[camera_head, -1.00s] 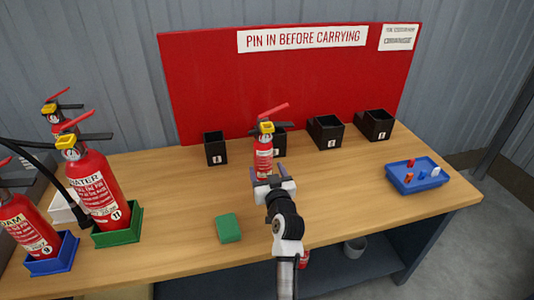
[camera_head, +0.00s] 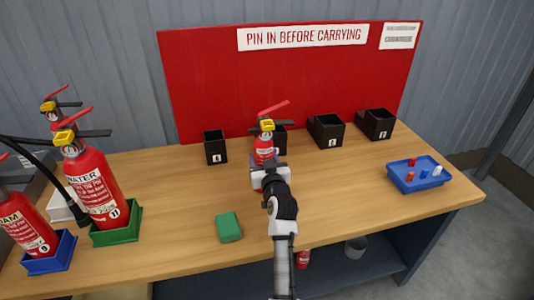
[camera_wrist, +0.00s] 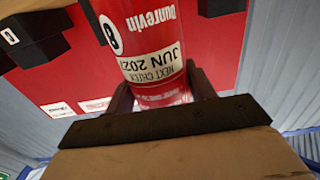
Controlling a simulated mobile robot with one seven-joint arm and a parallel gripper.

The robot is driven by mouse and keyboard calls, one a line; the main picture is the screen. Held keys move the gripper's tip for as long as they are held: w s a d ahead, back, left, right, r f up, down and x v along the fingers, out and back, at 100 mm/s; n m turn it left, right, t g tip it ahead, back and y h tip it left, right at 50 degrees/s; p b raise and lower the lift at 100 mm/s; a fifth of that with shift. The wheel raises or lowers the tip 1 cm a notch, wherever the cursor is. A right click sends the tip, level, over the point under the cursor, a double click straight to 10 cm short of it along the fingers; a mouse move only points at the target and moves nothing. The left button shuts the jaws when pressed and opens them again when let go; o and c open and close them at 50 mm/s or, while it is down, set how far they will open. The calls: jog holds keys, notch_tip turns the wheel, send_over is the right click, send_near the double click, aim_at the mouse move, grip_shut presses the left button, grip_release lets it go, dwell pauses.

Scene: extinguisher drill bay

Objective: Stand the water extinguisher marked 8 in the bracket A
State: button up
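The small red water extinguisher marked 8 (camera_head: 264,150) stands upright on the bench, in front of a black bracket. Its yellow collar and red lever are on top. In the wrist view its body (camera_wrist: 150,45) fills the centre, showing the 8 and a check label. My gripper (camera_head: 266,172) is low around its front, with one dark finger on each side of the body. I cannot tell whether the fingers press on it. The leftmost black bracket (camera_head: 215,147) has a small label that looks like A; it appears empty.
Two more black brackets (camera_head: 326,131) (camera_head: 376,124) stand at the right by the red board (camera_head: 290,80). A blue tray (camera_head: 418,184) with small parts is at right. A green block (camera_head: 228,227) lies in front. Larger extinguishers (camera_head: 95,185) crowd the left end.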

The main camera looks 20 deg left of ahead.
aim_at(265, 144)
jog(key=c, duration=0.7)
jog(key=shift+r, duration=0.25)
jog(key=shift+c, duration=0.4)
jog(key=shift+r+p, duration=2.2)
jog(key=shift+r, duration=1.15)
